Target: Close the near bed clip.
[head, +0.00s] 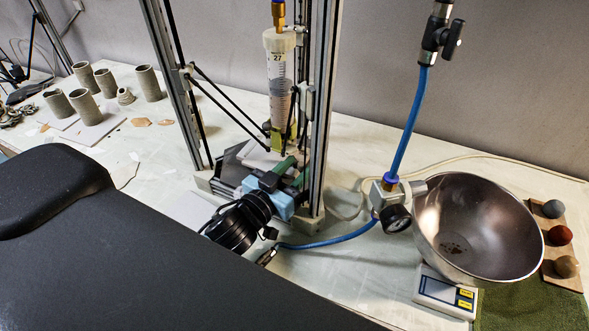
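My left gripper (282,178) reaches in low at the front of the delta clay printer, between its two near uprights. Its dark fingers are close to the near edge of the printer bed (240,157). A green part (285,165), which may be the near bed clip, shows just beyond the fingers. The gripper overlaps this area, so I cannot tell whether the clip is open or closed, or whether the fingers touch it. The finger gap is too small to make out. My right gripper is not in view.
A clay cartridge (281,85) hangs above the bed between metal uprights (318,110). A blue hose (330,240) runs right to a regulator (391,205). A steel bowl (470,225) sits on a scale (440,293). Grey clay cylinders (88,107) stand at back left.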

